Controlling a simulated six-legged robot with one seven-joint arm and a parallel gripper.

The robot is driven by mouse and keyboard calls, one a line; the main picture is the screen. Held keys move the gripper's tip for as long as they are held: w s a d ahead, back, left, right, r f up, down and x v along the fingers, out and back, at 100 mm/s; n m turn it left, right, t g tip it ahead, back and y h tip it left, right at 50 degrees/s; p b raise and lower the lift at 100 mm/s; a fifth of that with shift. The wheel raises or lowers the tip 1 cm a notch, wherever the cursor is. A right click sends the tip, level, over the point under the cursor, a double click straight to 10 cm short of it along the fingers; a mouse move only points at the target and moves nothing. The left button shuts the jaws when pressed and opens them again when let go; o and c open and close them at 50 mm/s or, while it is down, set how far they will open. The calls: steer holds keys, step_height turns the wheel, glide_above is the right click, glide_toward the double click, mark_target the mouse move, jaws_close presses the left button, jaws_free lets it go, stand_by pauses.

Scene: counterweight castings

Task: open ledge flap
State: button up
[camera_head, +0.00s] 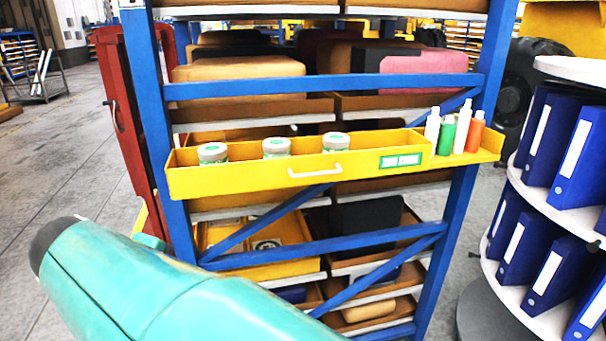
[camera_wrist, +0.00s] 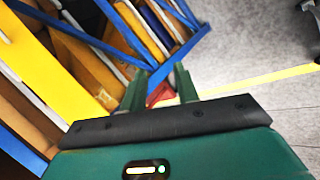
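The yellow ledge flap (camera_head: 250,182) stands upright along the front of a yellow ledge tray (camera_head: 450,156) on the blue rack. It has a white bar handle (camera_head: 315,172) and a green label (camera_head: 400,160). Three grey-lidded jars (camera_head: 277,147) stand behind the flap. My gripper (camera_wrist: 161,80) shows only in the wrist view. Its two green fingers are apart with nothing held between them, over the rack's foot and the floor. A small red thing (camera_wrist: 158,95) shows beyond the gap. The handle is not recognisable in the wrist view.
Several small bottles (camera_head: 447,135) stand at the tray's right end. The blue rack frame (camera_head: 160,110) surrounds it. A round white shelf of blue binders (camera_head: 545,275) stands close on the right. My teal arm fills the lower left. Open floor (camera_head: 70,165) lies left.

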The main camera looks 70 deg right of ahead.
steer(key=s+d+r+g+h, duration=0.1)
steer(key=d+r+g, duration=0.1)
steer(key=d, duration=0.4)
steer(key=s+d+r+g+h, duration=0.2)
steer(key=d+g, duration=0.1)
steer(key=d, duration=0.3)
steer(key=m+g+h, duration=0.2)
steer(key=g, duration=0.3)
glide_toward(306, 175)
steer(key=x, duration=1.1)
steer(key=shift+s+d, duration=0.2)
jaws_close()
